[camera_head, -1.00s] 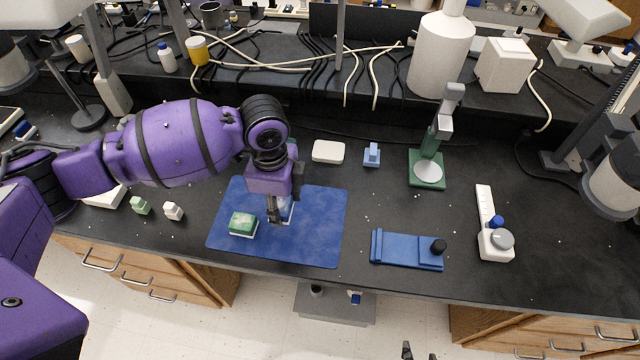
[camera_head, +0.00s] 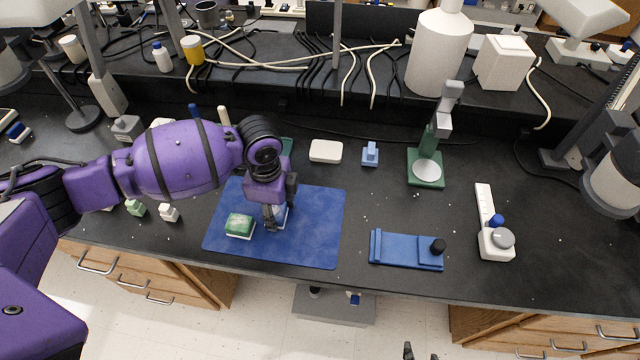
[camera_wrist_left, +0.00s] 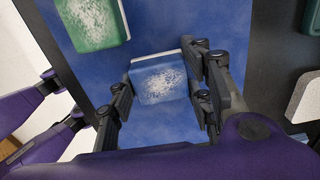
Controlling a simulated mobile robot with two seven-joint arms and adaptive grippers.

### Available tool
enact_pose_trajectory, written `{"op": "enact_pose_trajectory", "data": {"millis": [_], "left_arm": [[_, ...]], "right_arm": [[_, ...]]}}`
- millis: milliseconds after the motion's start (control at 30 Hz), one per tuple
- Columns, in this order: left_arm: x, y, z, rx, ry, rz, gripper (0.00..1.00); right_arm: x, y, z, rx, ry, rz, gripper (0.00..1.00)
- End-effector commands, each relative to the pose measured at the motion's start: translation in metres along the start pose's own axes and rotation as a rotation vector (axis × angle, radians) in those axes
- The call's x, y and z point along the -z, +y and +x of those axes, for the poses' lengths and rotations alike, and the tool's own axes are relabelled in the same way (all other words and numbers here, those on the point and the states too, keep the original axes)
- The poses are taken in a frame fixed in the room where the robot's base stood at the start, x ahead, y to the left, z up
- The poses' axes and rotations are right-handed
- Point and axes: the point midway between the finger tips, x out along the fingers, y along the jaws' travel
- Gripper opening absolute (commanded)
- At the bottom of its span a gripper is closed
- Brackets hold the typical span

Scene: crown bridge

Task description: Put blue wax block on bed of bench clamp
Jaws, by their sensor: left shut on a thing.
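The blue wax block (camera_wrist_left: 160,78), with a whitish speckled top and a pale edge, sits between the fingers of my left gripper (camera_wrist_left: 162,95) in the left wrist view. The gripper is shut on it. In the head view my left gripper (camera_head: 271,222) is low over the blue mat, and the block (camera_head: 281,215) is partly hidden behind its fingers. Whether the block touches the mat is unclear. The bench clamp (camera_head: 405,251), a blue flat bed with a raised end and a black knob, lies to the right. Dark fingertips of my right gripper (camera_head: 419,353) show apart at the bottom edge.
A green wax block (camera_head: 240,225) lies on the blue mat (camera_head: 312,245), left of my left gripper. A green-based stand (camera_head: 426,168) and a white device with a dial (camera_head: 496,243) stand at right. The bench between mat and clamp is clear.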

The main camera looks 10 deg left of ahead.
Motion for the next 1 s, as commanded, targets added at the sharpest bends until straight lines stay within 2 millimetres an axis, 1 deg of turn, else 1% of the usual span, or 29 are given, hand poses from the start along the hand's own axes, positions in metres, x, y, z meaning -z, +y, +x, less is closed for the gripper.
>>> {"op": "enact_pose_trajectory", "data": {"millis": [33, 133, 167, 467, 567, 667, 900, 1000], "left_arm": [[0.0, 0.001, 0.002, -0.003, 0.0, -0.001, 0.5], [0.0, 0.001, 0.002, -0.003, 0.0, 0.0, 0.63], [0.0, 0.002, 0.002, -0.003, 0.0, 0.0, 0.65], [0.0, 0.001, 0.001, -0.003, 0.0, 0.0, 0.65], [0.0, 0.001, -0.006, -0.002, 0.0, 0.0, 0.65], [-0.001, 0.0, -0.022, 0.002, 0.0, 0.0, 0.65], [0.0, -0.001, -0.075, 0.003, 0.0, 0.001, 0.65], [0.0, 0.0, -0.094, 0.001, 0.0, 0.001, 0.65]], "right_arm": [[0.0, 0.0, 0.0, 0.0, 0.0, 0.0, 0.4], [0.0, 0.0, 0.0, 0.0, 0.0, 0.0, 0.4], [0.0, 0.0, 0.0, 0.0, 0.0, 0.0, 0.4], [0.0, 0.0, 0.0, 0.0, -0.001, 0.0, 0.4], [0.0, 0.0, 0.0, 0.0, 0.0, 0.0, 0.4], [0.002, 0.0, -0.001, 0.0, 0.001, 0.0, 0.4], [0.007, -0.002, -0.002, 0.003, 0.005, 0.002, 0.4], [0.007, -0.002, -0.004, 0.005, 0.004, 0.003, 0.4]]}}
